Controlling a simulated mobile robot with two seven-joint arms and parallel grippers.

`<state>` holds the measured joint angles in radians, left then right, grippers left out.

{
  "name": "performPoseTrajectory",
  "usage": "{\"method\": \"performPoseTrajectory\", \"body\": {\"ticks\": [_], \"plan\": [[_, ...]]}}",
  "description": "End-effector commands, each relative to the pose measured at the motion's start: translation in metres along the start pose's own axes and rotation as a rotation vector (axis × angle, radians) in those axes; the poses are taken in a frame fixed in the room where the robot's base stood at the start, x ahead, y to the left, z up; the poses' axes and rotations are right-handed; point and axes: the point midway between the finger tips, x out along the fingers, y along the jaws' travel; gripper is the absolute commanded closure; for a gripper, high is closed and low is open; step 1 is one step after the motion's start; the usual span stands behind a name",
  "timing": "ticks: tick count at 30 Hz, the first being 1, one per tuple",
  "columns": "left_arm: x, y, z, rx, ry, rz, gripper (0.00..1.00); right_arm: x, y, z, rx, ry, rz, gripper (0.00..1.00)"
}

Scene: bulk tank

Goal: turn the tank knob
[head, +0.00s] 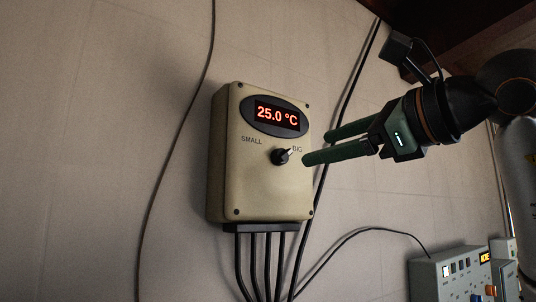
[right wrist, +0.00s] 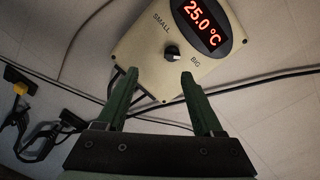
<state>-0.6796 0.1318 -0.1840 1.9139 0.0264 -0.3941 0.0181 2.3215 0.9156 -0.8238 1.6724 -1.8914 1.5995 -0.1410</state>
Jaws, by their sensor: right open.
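The tank knob (head: 281,157) is small and black with a light pointer, on the front of a beige control box (head: 262,195) on the wall. Its pointer is turned toward the "BIG" label. The display (head: 276,115) above it reads 25.0 °C. My right gripper (head: 314,147) has green fingers and is open and empty, its tips just right of the knob in the head view. In the right wrist view the knob (right wrist: 172,53) shows beyond and between the open fingers (right wrist: 157,82), apart from them. My left gripper is not in view.
Several black cables (head: 262,262) run down from the box bottom. Loose cables hang along the wall on both sides. A grey panel with buttons (head: 450,275) stands at the lower right. The wall left of the box is mostly clear.

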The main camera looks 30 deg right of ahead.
Motion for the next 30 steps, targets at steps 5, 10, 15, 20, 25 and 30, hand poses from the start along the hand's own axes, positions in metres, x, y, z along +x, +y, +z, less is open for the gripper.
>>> {"method": "performPoseTrajectory", "body": {"ticks": [5, 10, 15, 20, 25, 30], "plan": [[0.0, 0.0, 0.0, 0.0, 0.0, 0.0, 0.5, -0.017, -0.019, -0.004, 0.005, 0.026, -0.068, 0.32], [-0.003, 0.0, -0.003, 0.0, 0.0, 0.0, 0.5, 0.002, -0.021, -0.004, 0.005, 0.028, -0.068, 0.32], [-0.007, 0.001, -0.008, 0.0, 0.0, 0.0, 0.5, 0.037, -0.023, -0.004, 0.005, 0.029, -0.066, 0.32], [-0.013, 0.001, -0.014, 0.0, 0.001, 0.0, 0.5, 0.069, -0.026, -0.004, 0.006, 0.027, -0.066, 0.32], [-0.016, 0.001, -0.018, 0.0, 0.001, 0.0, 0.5, 0.093, -0.027, -0.004, 0.006, 0.025, -0.066, 0.32], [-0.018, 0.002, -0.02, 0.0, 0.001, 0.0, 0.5, 0.104, -0.027, -0.005, 0.005, 0.023, -0.067, 0.32]]}}
